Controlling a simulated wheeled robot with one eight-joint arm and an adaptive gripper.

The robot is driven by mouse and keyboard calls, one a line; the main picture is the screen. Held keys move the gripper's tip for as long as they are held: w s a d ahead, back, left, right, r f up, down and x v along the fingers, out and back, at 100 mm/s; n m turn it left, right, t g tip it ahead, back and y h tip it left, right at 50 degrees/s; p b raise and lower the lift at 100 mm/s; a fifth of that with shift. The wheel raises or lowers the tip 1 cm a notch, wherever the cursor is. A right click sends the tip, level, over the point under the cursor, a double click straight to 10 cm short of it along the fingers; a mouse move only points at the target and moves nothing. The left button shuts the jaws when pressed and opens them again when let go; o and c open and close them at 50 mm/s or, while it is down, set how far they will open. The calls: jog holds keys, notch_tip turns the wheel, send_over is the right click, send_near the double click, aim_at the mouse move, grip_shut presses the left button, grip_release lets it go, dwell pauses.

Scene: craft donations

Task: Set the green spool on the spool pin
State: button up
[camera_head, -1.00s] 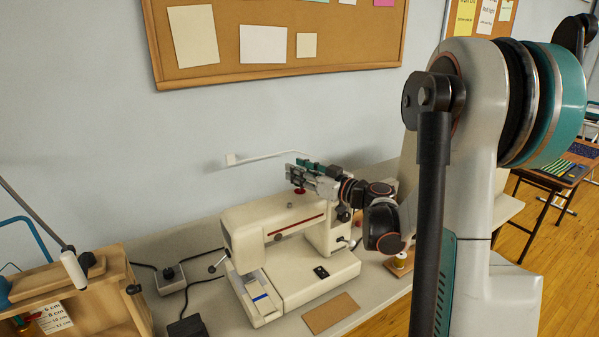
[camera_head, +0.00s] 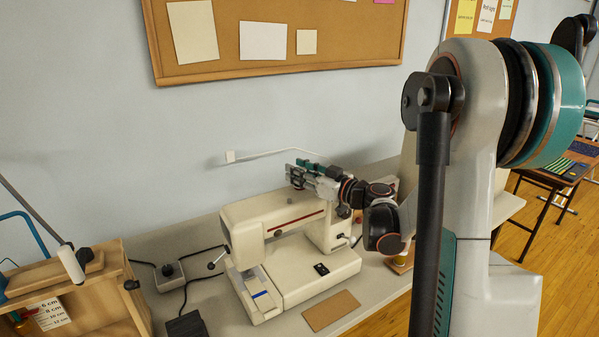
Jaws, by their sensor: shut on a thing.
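My gripper (camera_head: 299,176) is over the top of the cream sewing machine (camera_head: 265,213), at its right half. It is shut, on what I take to be the green spool, but the spool cannot be told apart from the gripper's dark and teal parts at this size. The spool pin is not visible. The top of the machine below the fingers is hidden by my gripper, so I cannot tell whether the held thing touches the pin.
A brown card (camera_head: 331,311) lies in front of the machine. A wooden rack (camera_head: 100,290) stands left. A corkboard (camera_head: 285,72) hangs above.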

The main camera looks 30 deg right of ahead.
jog(key=o, duration=0.9)
jog(key=shift+s+f, duration=0.1)
jog(key=shift+s, duration=0.05)
jog(key=v, duration=1.1)
jog(key=shift+s+d, duration=0.15)
jog(key=shift+s, duration=0.2)
